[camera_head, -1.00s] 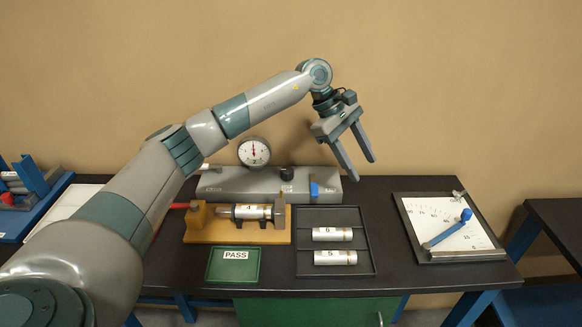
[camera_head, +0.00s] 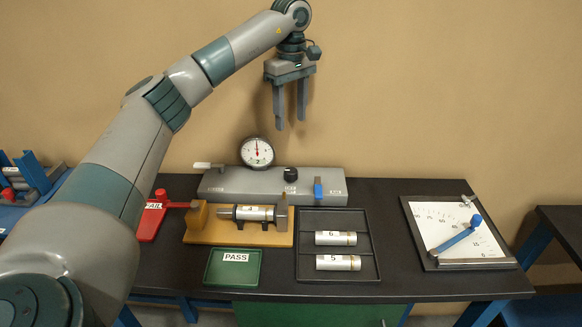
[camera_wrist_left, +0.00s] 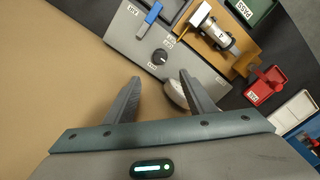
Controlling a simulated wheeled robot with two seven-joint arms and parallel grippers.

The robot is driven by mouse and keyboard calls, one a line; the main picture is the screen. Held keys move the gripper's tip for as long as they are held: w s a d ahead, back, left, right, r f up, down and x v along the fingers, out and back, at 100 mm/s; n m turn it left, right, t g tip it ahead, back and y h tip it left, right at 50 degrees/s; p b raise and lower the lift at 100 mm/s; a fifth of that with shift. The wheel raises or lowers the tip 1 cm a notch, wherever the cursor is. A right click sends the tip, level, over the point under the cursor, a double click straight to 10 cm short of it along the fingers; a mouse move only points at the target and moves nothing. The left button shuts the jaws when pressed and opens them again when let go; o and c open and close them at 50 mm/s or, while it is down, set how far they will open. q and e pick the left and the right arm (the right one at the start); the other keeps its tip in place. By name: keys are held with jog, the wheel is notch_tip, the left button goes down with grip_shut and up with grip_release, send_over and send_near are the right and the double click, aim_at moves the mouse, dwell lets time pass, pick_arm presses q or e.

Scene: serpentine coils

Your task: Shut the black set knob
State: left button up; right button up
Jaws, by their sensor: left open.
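The black set knob (camera_head: 290,174) sits on top of the grey box (camera_head: 225,184), right of the round dial gauge (camera_head: 257,152). In the left wrist view the knob (camera_wrist_left: 160,56) shows ahead of the fingers, with printed labels around it that are too small to read surely. My left gripper (camera_head: 291,125) is open and empty, pointing down, high above the box and apart from the knob. In the left wrist view a finger hides part of the dial gauge (camera_wrist_left: 176,93). My right gripper is not in view.
A blue lever (camera_head: 318,190) stands on the box right of the knob, a white-tipped lever (camera_head: 208,165) at its left. In front are a wooden fixture (camera_head: 200,236) holding a cylinder, a green PASS tray (camera_head: 232,279), a black tray (camera_head: 337,217) with two cylinders, and a red tray (camera_head: 148,226).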

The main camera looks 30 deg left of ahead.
aim_at(291, 170)
pick_arm(q)
notch_tip(291, 170, down, 15)
jog(key=p, duration=0.5)
jog(key=shift+f+p, duration=0.1)
jog(key=shift+p, duration=0.25)
jog(key=shift+f, duration=0.9)
jog(key=c, duration=1)
